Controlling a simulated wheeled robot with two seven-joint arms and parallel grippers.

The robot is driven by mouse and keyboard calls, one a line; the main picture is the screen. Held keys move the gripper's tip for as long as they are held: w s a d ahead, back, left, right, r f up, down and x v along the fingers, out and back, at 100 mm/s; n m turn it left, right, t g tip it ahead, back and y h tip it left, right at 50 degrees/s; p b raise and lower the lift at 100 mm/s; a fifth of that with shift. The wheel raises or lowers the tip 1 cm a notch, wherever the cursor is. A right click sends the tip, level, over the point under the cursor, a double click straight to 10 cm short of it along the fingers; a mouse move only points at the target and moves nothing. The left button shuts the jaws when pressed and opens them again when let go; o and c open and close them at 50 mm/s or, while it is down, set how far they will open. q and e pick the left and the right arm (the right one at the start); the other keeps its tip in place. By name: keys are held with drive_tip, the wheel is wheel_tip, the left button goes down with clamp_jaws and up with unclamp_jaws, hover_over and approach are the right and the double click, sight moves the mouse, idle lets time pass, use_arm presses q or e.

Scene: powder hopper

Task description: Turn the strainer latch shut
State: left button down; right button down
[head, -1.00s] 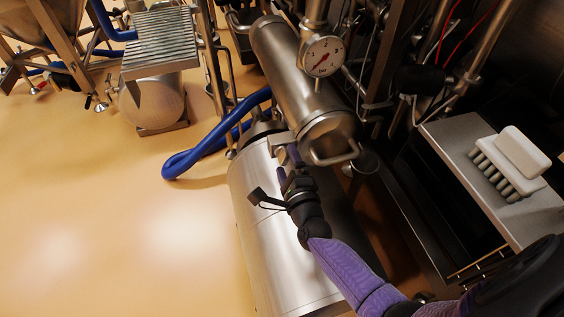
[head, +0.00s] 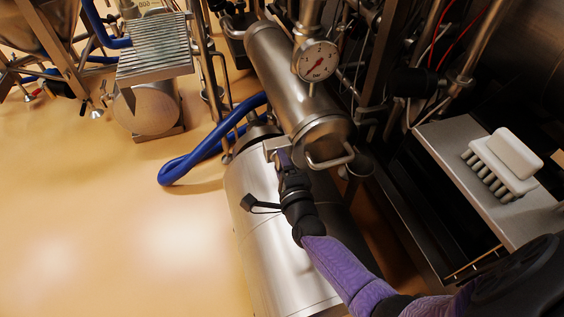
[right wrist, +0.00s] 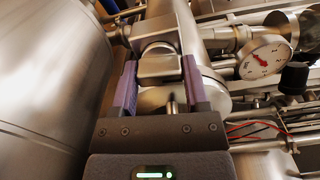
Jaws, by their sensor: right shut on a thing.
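The strainer (head: 297,90) is a steel cylinder lying at a slant in the middle of the head view, with a round end cap and a bent bar handle (head: 330,163). The strainer latch (head: 273,146) is a small steel piece at the cap's left side. It shows larger in the right wrist view (right wrist: 158,65), as a block between two purple fingers. My right gripper (head: 284,160) is shut on it, and the fingers (right wrist: 160,80) flank it on both sides. The fingers partly hide the latch in the head view. My left gripper is not in view.
A pressure gauge (head: 318,61) stands close to the strainer's right. A large steel drum (head: 262,230) lies under my right forearm. A blue hose (head: 205,155) loops at the left. A white brush (head: 507,160) rests on a steel ledge (head: 450,140) at right.

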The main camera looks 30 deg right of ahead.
drive_tip(key=shift+n, duration=0.6)
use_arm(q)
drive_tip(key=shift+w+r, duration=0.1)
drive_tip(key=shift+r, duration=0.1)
use_arm(e)
drive_tip(key=shift+c, duration=1.8)
unclamp_jaws()
drive_tip(key=shift+o, duration=1.3)
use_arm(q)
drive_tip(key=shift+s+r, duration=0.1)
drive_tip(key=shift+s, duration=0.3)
